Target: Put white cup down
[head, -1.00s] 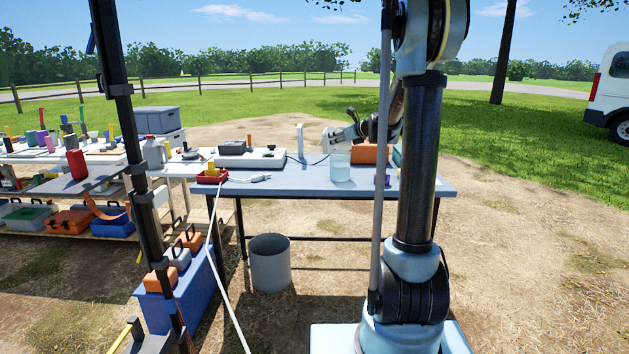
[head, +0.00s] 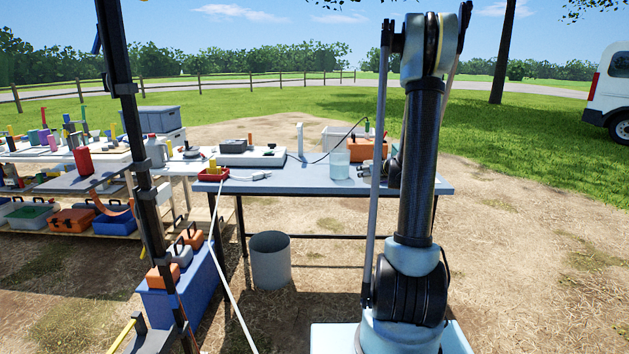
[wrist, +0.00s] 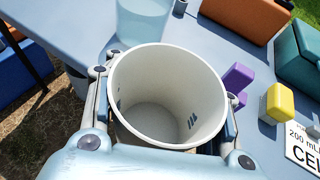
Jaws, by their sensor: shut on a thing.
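The white cup (wrist: 165,70) sits upright or nearly so between the fingers of my gripper (wrist: 166,92) in the wrist view, open end toward the camera, and looks empty. My gripper is shut on it, one finger on each side. The cup is over the grey-blue table (wrist: 215,50); I cannot tell whether its base touches the top. In the head view, the table (head: 300,186) stands ahead, and the cup and most of my gripper are hidden behind my own arm at the table's right end.
A clear beaker (wrist: 143,20) stands just beyond the cup; it also shows in the head view (head: 340,165). A purple block (wrist: 237,78), a yellow-topped item (wrist: 278,103), an orange case (wrist: 248,15), a teal case (wrist: 300,55) and a labelled card (wrist: 303,145) are to the right.

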